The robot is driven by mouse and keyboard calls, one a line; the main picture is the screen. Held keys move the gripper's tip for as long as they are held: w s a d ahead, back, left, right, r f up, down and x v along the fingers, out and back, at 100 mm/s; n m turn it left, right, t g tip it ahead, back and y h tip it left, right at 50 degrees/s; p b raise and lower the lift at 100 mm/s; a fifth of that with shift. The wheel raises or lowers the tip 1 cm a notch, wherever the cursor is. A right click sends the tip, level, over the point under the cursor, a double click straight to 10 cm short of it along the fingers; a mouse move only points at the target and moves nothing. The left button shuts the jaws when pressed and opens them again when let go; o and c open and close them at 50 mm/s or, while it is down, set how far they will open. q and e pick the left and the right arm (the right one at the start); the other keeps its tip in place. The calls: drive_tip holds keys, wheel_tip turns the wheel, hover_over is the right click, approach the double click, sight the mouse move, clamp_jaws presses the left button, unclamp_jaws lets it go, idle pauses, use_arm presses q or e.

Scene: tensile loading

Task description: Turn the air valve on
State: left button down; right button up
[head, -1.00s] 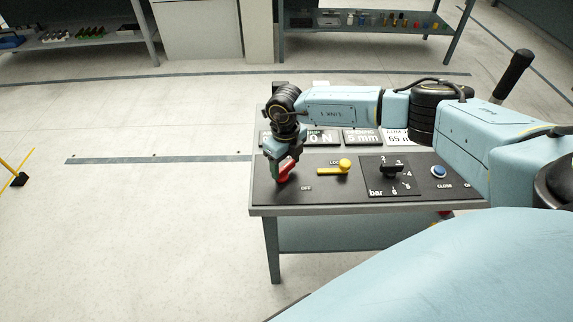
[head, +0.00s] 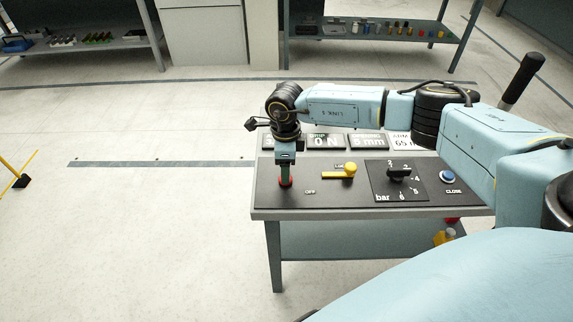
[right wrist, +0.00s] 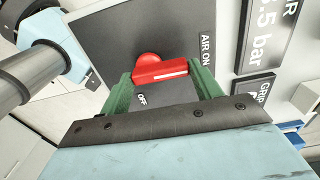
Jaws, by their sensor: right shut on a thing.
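The air valve is a red handle (head: 285,182) at the left end of the black panel (head: 325,200). In the right wrist view the red handle (right wrist: 160,70) has a round hub and a white line along its bar. The bar lies between the "AIR ON" label (right wrist: 206,50) and the "OFF" label (right wrist: 142,98). My right gripper (head: 286,177) points down onto the handle. Its green fingers (right wrist: 160,76) stand at both ends of the bar and are shut on it. My left gripper is not in view.
Right of the valve on the panel are a yellow lever (head: 340,172), a black bar knob (head: 399,173) and a blue button (head: 447,176). Display plates (head: 368,142) stand behind them. Shelves with small items (head: 380,30) are far back.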

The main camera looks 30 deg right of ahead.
drive_tip(key=shift+w+r+n, duration=0.1)
drive_tip(key=shift+n, duration=0.2)
drive_tip(key=o, duration=1)
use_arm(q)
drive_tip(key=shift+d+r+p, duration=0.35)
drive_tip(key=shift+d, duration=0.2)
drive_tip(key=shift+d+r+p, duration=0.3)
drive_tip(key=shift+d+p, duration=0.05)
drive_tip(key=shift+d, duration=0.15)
use_arm(e)
wheel_tip(320, 180, up, 13)
drive_tip(key=shift+r, duration=0.15)
